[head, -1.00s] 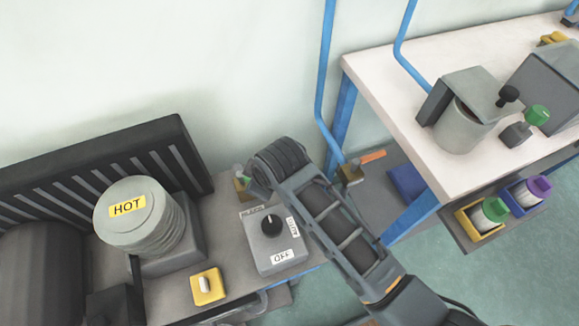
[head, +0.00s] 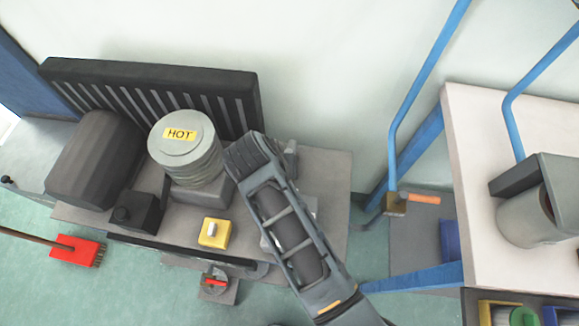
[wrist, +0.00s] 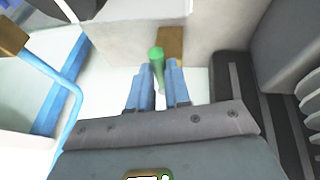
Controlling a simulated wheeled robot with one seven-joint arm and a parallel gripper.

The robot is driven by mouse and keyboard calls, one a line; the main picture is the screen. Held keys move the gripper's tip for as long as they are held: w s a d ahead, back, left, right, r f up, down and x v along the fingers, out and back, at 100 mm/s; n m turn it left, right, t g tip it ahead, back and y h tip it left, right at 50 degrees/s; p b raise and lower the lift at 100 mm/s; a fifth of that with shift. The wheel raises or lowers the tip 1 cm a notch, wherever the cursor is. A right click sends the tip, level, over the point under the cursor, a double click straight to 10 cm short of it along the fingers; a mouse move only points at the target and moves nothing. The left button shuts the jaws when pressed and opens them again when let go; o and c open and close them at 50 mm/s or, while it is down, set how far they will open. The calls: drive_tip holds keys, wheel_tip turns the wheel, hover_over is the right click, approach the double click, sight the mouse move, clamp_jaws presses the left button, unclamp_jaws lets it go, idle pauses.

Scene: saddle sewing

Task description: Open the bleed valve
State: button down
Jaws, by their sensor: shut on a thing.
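In the wrist view a green handle (wrist: 156,56) stands beside a brass-brown block (wrist: 172,43) near the wall. My gripper (wrist: 159,72) has its two blue fingers on either side of the handle and is shut on it. The fingers hide the handle's lower part. In the head view my arm hides the gripper and this handle. A small fitting with a red handle (head: 215,282) sits low in front of the bench. I cannot tell from any label which fitting is the bleed valve.
A ribbed cylinder marked HOT (head: 182,150) stands left of my arm, with a yellow switch box (head: 214,233) in front. My arm mostly covers the grey control box.

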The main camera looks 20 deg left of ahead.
drive_tip(key=shift+a, duration=0.1)
idle(0.5)
drive_tip(key=c, duration=1.1)
unclamp_jaws()
drive_tip(key=shift+r, duration=0.1)
drive_tip(key=v, duration=0.7)
drive_tip(key=shift+s+a+r, duration=0.15)
drive_tip(key=shift+s+r, duration=0.05)
